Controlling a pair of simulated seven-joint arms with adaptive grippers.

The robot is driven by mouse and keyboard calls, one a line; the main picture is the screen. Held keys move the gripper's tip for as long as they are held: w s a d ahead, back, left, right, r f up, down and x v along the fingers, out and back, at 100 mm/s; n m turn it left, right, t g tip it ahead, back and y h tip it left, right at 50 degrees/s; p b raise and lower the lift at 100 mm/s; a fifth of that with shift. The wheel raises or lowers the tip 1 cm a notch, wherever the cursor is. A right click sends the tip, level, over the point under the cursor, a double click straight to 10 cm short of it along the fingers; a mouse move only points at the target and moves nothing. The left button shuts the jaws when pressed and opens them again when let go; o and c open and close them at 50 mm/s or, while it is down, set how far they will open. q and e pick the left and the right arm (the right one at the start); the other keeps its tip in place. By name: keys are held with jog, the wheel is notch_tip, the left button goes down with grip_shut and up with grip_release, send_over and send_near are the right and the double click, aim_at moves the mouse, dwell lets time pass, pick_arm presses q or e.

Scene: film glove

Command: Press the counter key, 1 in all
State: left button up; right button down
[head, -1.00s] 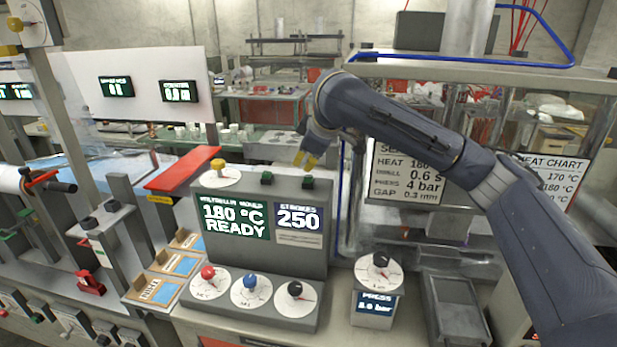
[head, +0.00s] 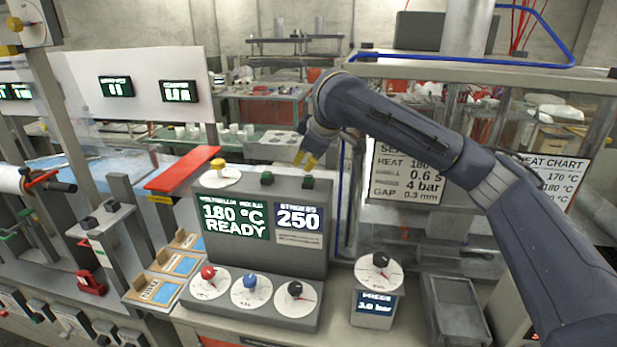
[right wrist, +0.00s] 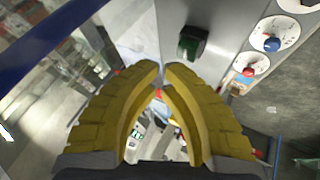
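The grey console (head: 300,252) has two dark green keys on its top ledge, one at left (head: 267,178) and one at right (head: 308,182). The right key sits above the display marked STROKES (head: 298,217), which reads 250. The right wrist view shows the fingers (right wrist: 162,72) brought together at the tips, with nothing held. A dark green key (right wrist: 193,42) shows beyond them there. My left gripper is not in view.
A yellow knob (head: 217,165) stands on the console's top left. Red, blue and black dials (head: 250,285) line its front. A press dial box (head: 376,300) stands to the right. A red bar (head: 185,168) lies to the left, and a glass-sided machine (head: 470,130) stands behind.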

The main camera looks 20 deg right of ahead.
jog(key=shift+f, duration=0.95)
dwell(1.3)
jog(key=shift+r, duration=0.95)
jog(key=shift+r, duration=0.1)
jog(key=shift+r, duration=2.4)
jog(key=shift+a, duration=0.1)
